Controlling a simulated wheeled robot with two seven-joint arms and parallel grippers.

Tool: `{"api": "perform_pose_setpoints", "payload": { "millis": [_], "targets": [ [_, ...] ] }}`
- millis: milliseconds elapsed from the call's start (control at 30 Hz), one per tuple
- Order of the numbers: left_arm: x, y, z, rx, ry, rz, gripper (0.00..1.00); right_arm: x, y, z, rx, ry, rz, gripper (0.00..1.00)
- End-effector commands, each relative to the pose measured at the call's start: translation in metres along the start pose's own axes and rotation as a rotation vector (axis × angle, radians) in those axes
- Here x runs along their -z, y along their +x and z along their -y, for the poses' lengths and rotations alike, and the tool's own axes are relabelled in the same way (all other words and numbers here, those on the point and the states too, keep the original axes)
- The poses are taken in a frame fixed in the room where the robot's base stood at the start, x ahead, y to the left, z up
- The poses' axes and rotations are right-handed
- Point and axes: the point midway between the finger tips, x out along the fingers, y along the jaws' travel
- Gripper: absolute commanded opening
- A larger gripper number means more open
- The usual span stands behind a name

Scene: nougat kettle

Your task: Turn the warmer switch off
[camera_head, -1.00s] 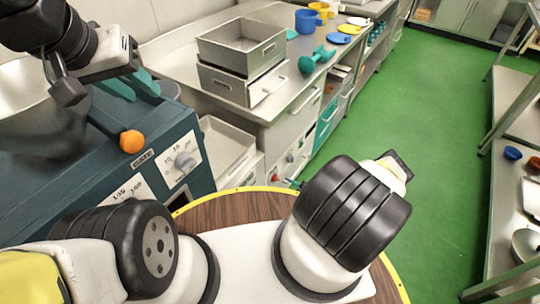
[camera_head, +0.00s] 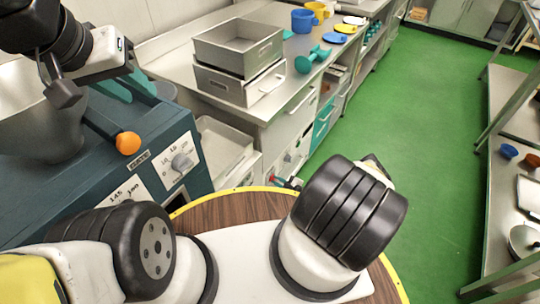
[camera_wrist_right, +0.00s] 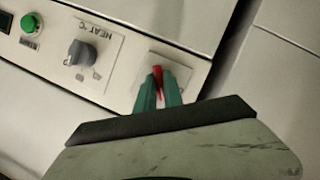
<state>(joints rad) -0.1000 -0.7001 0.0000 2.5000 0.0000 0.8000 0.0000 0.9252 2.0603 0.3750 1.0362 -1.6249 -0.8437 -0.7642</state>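The warmer switch is a small red lever (camera_wrist_right: 157,75) on a pale plate in the right wrist view, on a light panel beside a grey dial. My right gripper (camera_wrist_right: 160,90) has its two teal fingers close together on either side of the red lever and appears shut on it. In the head view the red switch (camera_head: 273,179) is tiny on the counter's front, and my right gripper (camera_head: 289,182) is mostly hidden behind my arm. My left gripper (camera_head: 138,90) is at upper left with its teal fingers apart and nothing visible between them, above the teal machine.
The grey dial (camera_wrist_right: 82,53) marked HEAT and a green button (camera_wrist_right: 30,23) are on the same panel. The teal machine (camera_head: 60,190) has an orange-knobbed lever (camera_head: 127,143). Metal trays (camera_head: 240,85) are stacked on the counter. The green floor (camera_head: 420,130) is clear to the right.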

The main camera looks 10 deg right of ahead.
Motion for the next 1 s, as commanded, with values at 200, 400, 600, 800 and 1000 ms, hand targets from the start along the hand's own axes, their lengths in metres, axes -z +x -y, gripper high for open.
{"api": "perform_pose_setpoints", "payload": {
  "millis": [200, 400, 600, 800, 1000],
  "targets": [
    [0.000, 0.000, 0.000, 0.000, 0.000, 0.000, 0.34, 0.001, 0.000, 0.002, -0.006, -0.022, -0.003, 0.00],
    [0.000, 0.000, 0.000, 0.000, 0.000, 0.000, 0.34, 0.003, 0.002, 0.008, -0.041, -0.127, -0.006, 0.00],
    [0.000, 0.000, 0.000, 0.000, 0.000, 0.000, 0.34, 0.002, 0.001, 0.011, -0.066, -0.193, -0.002, 0.00],
    [0.000, 0.000, 0.000, 0.000, 0.000, 0.000, 0.34, 0.000, -0.001, 0.006, -0.086, -0.226, 0.001, 0.00],
    [0.000, 0.000, 0.000, 0.000, 0.000, 0.000, 0.34, 0.000, -0.001, 0.005, -0.088, -0.228, 0.000, 0.00]
  ]
}}
